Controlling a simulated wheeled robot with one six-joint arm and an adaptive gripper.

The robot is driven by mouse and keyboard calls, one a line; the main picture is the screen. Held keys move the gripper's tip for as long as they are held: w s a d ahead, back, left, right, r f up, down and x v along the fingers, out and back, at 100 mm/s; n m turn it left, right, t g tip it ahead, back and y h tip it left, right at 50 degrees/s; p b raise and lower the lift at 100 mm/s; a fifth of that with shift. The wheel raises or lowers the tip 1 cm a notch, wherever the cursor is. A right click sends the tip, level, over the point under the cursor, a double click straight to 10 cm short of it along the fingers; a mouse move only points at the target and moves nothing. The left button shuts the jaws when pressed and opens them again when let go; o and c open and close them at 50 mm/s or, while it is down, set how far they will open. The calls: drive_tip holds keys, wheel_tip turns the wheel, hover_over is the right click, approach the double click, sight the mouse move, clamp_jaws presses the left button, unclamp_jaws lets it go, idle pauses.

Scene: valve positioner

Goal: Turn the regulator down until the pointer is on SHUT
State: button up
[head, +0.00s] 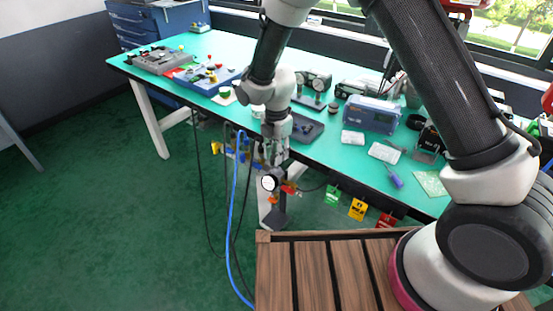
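My gripper (274,158) points down in front of the bench's front edge, just above a small round white-faced gauge (269,183). The gauge has a dark rim. Its pointer and any SHUT mark are too small to read. Red and orange fittings (288,189) sit right beside the gauge. The regulator's knob cannot be made out; my gripper may cover it. The fingers overlap the fittings behind them, so I cannot tell whether they are open, shut or touching anything.
The green-topped bench (225,45) carries trays, instruments and a blue-grey box (371,114). A blue hose (233,215) and black cables hang to the floor left of the gauge. Green, yellow (357,209) and red tags hang at its right. The green floor at left is clear.

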wheel_tip(320, 180, up, 9)
drive_tip(key=shift+f, duration=0.2)
drive_tip(key=s+d+r+m+t, duration=0.1)
drive_tip(key=s+d+r+m, duration=0.7)
drive_tip(key=d, duration=0.3)
drive_tip(key=s+d+r+m+t, duration=0.2)
drive_tip(key=s+d+r+m, duration=0.6)
drive_tip(key=d+m, duration=0.2)
drive_tip(key=s+d+r+m+t, duration=0.1)
drive_tip(key=s+d+r+m, duration=0.7)
drive_tip(key=d, duration=0.6)
drive_tip(key=shift+r+m, duration=0.4)
drive_tip(key=shift+r, duration=0.05)
